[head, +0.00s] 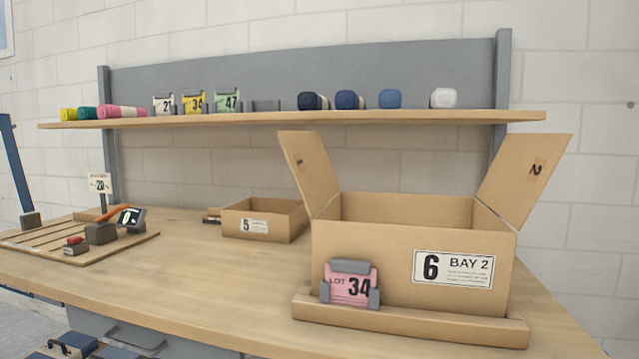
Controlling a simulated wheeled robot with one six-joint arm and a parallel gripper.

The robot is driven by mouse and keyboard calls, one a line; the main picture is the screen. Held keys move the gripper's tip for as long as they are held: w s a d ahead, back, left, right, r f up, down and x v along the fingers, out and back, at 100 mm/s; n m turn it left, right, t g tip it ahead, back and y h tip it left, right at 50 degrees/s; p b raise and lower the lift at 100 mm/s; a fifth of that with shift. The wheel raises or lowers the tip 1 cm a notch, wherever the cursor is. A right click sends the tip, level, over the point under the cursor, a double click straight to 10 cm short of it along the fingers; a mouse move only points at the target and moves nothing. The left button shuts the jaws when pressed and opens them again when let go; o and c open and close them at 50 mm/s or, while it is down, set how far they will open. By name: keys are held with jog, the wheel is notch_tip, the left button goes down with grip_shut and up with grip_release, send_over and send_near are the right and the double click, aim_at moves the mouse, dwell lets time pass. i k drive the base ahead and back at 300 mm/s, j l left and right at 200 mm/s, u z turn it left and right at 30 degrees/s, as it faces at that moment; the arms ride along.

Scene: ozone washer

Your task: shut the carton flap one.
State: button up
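The large open carton (385,262) stands at the right of the workbench, with a "6 BAY 2" label on its front. Carton flap one (311,171), marked "1", stands up and leans outward from the carton's left side. The flap marked "2" (526,180) stands up and leans outward from the right side. The inside floor of the carton is hidden by its front wall. My gripper is not in view.
A pink "LOT 34" card (350,286) sits in a grey holder at the carton's front left. A smaller open box (258,230) labelled 5 stands to the left. A shelf (280,119) with rolls and number cards runs above. Bench (190,275) front is clear.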

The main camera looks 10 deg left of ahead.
aim_at(314, 178)
jog(key=j, duration=2.15)
jog(key=z, duration=0.05)
